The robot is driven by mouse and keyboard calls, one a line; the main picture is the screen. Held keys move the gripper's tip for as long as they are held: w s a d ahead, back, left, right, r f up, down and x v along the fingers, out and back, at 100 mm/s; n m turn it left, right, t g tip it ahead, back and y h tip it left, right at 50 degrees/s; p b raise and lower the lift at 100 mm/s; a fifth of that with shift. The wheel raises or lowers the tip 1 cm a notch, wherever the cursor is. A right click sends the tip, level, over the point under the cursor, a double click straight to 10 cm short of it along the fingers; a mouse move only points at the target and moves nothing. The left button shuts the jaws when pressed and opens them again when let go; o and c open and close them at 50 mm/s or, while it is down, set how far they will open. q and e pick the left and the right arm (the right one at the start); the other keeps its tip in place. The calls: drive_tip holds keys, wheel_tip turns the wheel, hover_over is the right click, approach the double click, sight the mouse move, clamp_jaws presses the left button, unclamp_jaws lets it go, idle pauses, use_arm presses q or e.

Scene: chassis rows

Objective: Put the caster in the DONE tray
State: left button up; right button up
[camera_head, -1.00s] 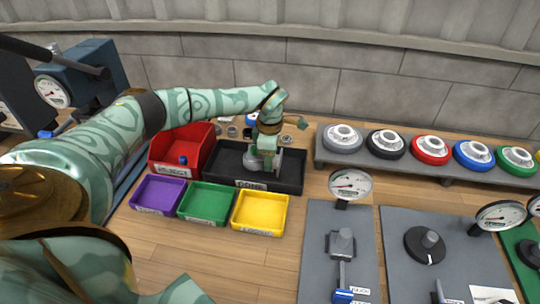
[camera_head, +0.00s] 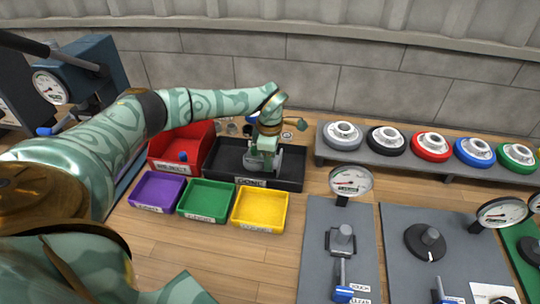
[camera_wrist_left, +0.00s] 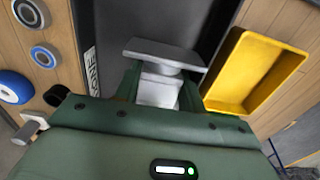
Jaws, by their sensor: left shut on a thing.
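The black DONE tray (camera_head: 225,158) stands at the back of the bench, with its label on the front wall. In the left wrist view the tray's dark floor (camera_wrist_left: 200,20) lies beyond the fingers. My left gripper (camera_head: 263,165) is inside the tray's outline, pointing down, shut on the caster. The caster (camera_wrist_left: 165,52) shows a flat grey plate and a pale block between the fingers in the left wrist view. In the head view the gripper partly hides it. I cannot tell whether the caster touches the tray floor. My right gripper is not in view.
A red REJECT bin (camera_head: 180,146) is left of the tray. Purple (camera_head: 158,191), green (camera_head: 206,200) and yellow (camera_head: 260,209) bins stand in front. A grey shelf (camera_head: 450,176) with several coloured wheels is to the right. Gauges and grey mats fill the front right.

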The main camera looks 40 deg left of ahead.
use_arm(q)
drive_tip(key=shift+f+b, duration=0.35)
drive_tip(key=shift+f, duration=0.75)
drive_tip(key=o, duration=1.2)
drive_tip(key=shift+c, duration=0.2)
wheel_tip(320, 180, up, 16)
drive_tip(key=p, duration=0.4)
drive_tip(key=shift+r+p, duration=0.15)
drive_tip(key=shift+p, duration=0.15)
